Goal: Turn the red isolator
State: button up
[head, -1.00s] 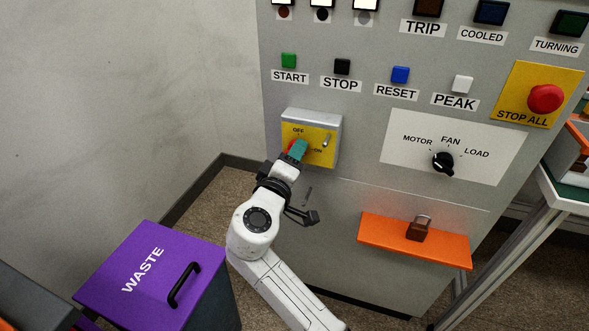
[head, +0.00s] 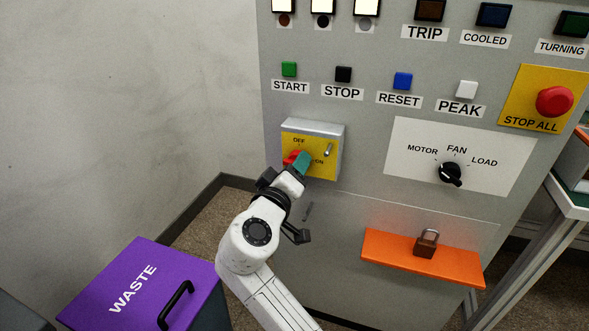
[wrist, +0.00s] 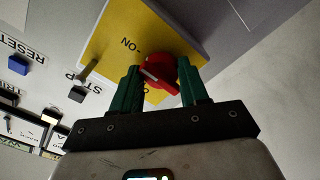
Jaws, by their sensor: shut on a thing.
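The red isolator (wrist: 160,73) is a round rotary knob on a yellow plate (wrist: 112,40) marked OFF and ON. In the head view the isolator (head: 289,158) is partly hidden behind my gripper (head: 301,163). In the wrist view the green fingers of my gripper (wrist: 164,90) stand on either side of the knob's raised grip, and they are shut on it. A pale line on the knob slants in the wrist view. The ON mark lies just left of the knob there; the OFF mark shows above it in the head view.
A small metal toggle (head: 328,150) sits right of the isolator on the same box. The black selector (head: 450,173), orange ledge (head: 400,258) with a brown padlock (head: 426,243), and red STOP ALL button (head: 554,102) are to the right. A purple waste bin (head: 140,285) stands lower left.

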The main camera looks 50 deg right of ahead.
jog(key=shift+f, duration=0.1)
jog(key=o, duration=1)
jog(key=shift+o, duration=0.2)
jog(key=p+v, duration=0.1)
jog(key=v, duration=0.9)
jog(key=shift+a, duration=0.4)
jog(key=shift+s, duration=0.1)
jog(key=s+f+n+g+y, duration=0.1)
jog(key=s+f+y, duration=0.35)
jog(key=f, duration=0.35)
jog(key=s+d+f+g+y, duration=0.1)
jog(key=s+f+y, duration=0.2)
jog(key=s+f, duration=0.35)
jog(key=s+f+n+g+y, duration=0.1)
jog(key=s+f+g+y, duration=0.2)
jog(key=f, duration=0.7)
jog(key=s+a+f+n+y, duration=0.1)
jog(key=s+a+f+y, duration=0.4)
jog(key=s, duration=0.3)
notch_tip(320, 180, up, 22)
jog(key=y+p, duration=0.1)
jog(key=p, duration=2.1)
jog(key=shift+s+a+r, duration=0.2)
jog(key=shift+a, duration=0.2)
